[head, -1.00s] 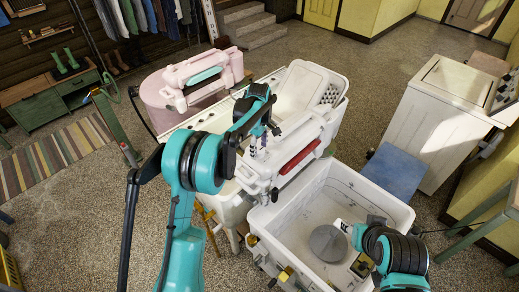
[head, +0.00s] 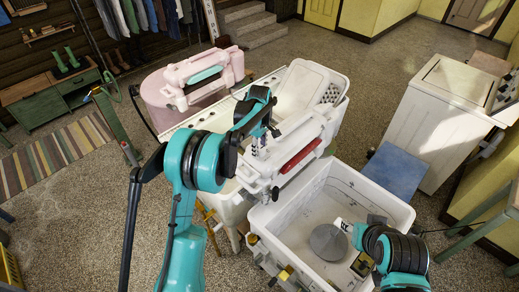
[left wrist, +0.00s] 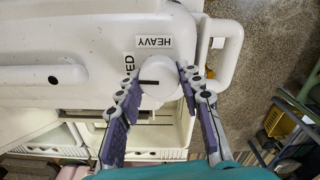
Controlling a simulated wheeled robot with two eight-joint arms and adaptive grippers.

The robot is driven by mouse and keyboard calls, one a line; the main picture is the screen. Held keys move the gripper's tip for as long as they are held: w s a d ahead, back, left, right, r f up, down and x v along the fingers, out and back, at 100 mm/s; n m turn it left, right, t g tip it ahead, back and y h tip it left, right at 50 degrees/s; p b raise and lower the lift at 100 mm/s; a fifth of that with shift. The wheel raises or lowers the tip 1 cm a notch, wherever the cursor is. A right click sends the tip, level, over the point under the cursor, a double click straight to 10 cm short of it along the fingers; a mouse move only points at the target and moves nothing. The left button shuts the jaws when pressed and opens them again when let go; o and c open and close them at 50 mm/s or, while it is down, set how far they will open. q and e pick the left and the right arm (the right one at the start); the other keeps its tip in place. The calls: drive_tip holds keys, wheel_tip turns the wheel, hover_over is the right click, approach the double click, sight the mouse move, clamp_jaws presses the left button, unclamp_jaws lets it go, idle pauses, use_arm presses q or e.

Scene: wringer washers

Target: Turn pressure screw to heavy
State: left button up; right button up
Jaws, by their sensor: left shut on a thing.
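The pressure screw (left wrist: 165,74) is a round white knob on top of the white wringer head (left wrist: 75,30). A dark line on the knob points left in the left wrist view, toward the partly covered MED label (left wrist: 132,68). The HEAVY label (left wrist: 153,42) lies just above the knob in that view. My left gripper (left wrist: 158,82) has its purple-padded fingers on both sides of the knob and is shut on it. In the head view my left gripper (head: 258,145) is over the wringer, and the knob is hard to make out. My right gripper (head: 346,226) is over the white tub; its fingers are unclear.
The white rinse tub (head: 398,212) stands in front of the wringer, with a round grey thing (head: 328,242) inside. A red bar (head: 301,157) runs along the wringer. A pink wringer washer (head: 165,103) stands behind at the left. A white handle loop (left wrist: 232,55) sits beside the knob.

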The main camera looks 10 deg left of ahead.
use_arm(q)
drive_tip(key=m+b, duration=0.1)
drive_tip(key=m, duration=0.2)
drive_tip(key=shift+f+b, duration=0.1)
drive_tip(key=shift+b, duration=0.2)
drive_tip(key=m+b, duration=0.1)
drive_tip(key=m, duration=0.4)
drive_tip(key=shift+w+d, duration=0.1)
drive_tip(key=m+b, duration=0.1)
drive_tip(key=m, duration=0.3)
drive_tip(key=shift+m, duration=0.3)
drive_tip(key=m+b, duration=0.1)
drive_tip(key=m, duration=0.3)
drive_tip(key=shift+d+m, duration=0.15)
drive_tip(key=shift+m, duration=0.45)
drive_tip(key=o, duration=1.2)
drive_tip(key=shift+c, duration=0.2)
